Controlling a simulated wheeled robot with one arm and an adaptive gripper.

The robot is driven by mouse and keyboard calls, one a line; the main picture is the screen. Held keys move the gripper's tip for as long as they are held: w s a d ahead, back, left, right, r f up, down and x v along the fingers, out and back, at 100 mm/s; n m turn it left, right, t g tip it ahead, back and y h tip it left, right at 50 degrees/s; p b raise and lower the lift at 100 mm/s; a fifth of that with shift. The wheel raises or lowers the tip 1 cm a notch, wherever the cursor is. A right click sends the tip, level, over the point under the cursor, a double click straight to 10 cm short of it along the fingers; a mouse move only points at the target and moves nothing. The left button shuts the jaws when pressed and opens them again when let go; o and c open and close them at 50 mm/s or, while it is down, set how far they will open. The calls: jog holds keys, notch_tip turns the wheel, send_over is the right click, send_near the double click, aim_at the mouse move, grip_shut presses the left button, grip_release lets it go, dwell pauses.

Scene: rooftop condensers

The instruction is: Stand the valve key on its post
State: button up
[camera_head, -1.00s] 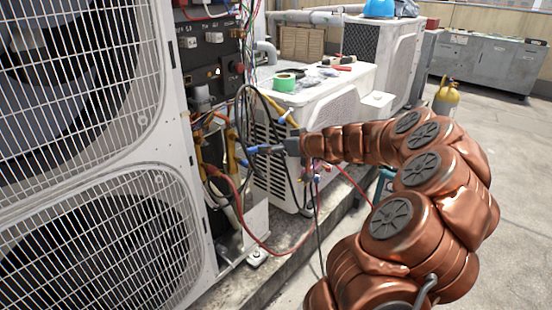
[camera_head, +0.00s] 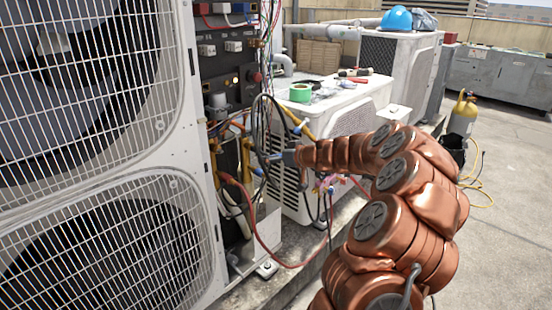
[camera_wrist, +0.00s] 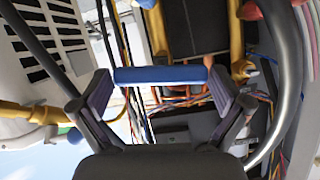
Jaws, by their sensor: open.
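A blue bar (camera_wrist: 160,75) lies crosswise between the fingertips of my gripper (camera_wrist: 162,88) in the wrist view. It looks like the valve key's handle, but its shaft and lower end are not clear to see. The jaws are spread wide, one at each end of the bar; I cannot tell whether they touch it. In the head view my gripper (camera_head: 283,157) reaches left toward the open side of the large condenser, among pipes and hoses. Only a small blue part shows at its tips. I cannot make out the post.
The large condenser (camera_head: 170,165) with grilled fans fills the left. Hoses and wires hang close around my gripper. A white unit (camera_head: 345,105) behind carries green tape (camera_head: 300,93) and tools. A yellow cylinder (camera_head: 463,112) stands at right; open floor (camera_head: 500,215) lies nearby.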

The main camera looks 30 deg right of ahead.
jog(key=c, duration=1.2)
